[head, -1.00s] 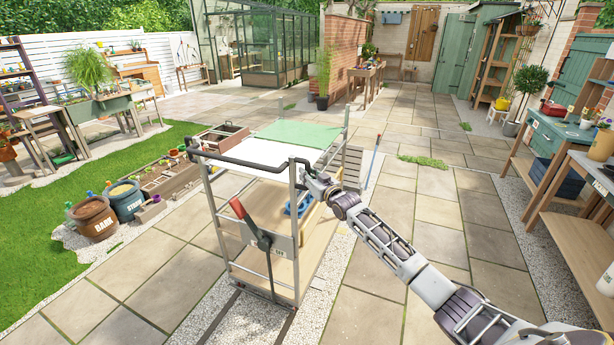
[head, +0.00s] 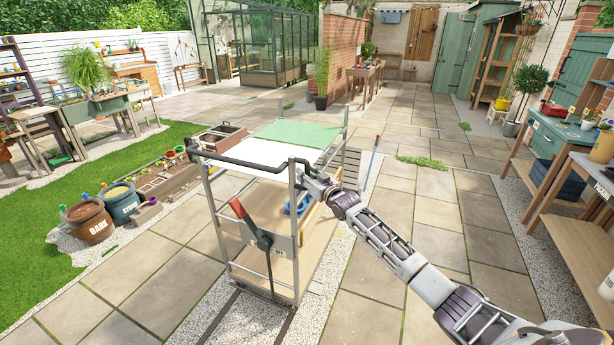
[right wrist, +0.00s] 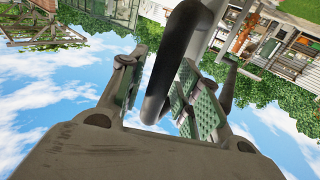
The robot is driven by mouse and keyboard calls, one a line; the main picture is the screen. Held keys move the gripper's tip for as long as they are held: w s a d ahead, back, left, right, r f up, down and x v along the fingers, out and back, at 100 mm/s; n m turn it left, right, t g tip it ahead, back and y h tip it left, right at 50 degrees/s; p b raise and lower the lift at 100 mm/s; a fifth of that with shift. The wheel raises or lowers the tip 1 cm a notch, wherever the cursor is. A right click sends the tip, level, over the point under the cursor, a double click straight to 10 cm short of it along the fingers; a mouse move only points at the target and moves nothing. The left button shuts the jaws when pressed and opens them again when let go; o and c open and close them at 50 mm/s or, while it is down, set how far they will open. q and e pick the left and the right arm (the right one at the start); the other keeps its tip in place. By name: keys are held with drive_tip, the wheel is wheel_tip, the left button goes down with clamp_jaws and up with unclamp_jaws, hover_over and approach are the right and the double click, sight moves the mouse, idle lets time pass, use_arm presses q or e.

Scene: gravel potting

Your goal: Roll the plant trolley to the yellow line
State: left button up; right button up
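The plant trolley (head: 296,225) stands in front of me, a metal frame with a white and green top and a wooden lower shelf. Its black push handle (head: 240,160) runs along the near top edge, and a red-tipped lever (head: 250,224) is on its near side. My right gripper (head: 308,182) is at the handle's right end. In the right wrist view, the black handle bar (right wrist: 168,68) passes between the gripper's fingers (right wrist: 168,85), which close around it. My left gripper is out of view. I see no yellow line in these frames.
The trolley stands over a gravel strip with dark rails (head: 216,318). Bark (head: 88,221) and stone (head: 122,203) bins and wooden planters (head: 168,180) are at left. Workbenches (head: 560,150) line the right. Paving lies clear beyond the trolley toward the brick wall (head: 343,60).

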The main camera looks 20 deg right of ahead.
drive_tip(key=shift+s+d+f, duration=0.1)
drive_tip(key=shift+s+d, duration=0.05)
drive_tip(key=shift+s, duration=1.15)
drive_tip(key=shift+s+d, duration=0.3)
drive_tip(key=shift+s, duration=1.25)
drive_tip(key=shift+s+d, duration=0.25)
drive_tip(key=shift+s, duration=1.25)
drive_tip(key=shift+s+d, duration=0.3)
drive_tip(key=shift+s, duration=1.25)
drive_tip(key=shift+n, duration=0.3)
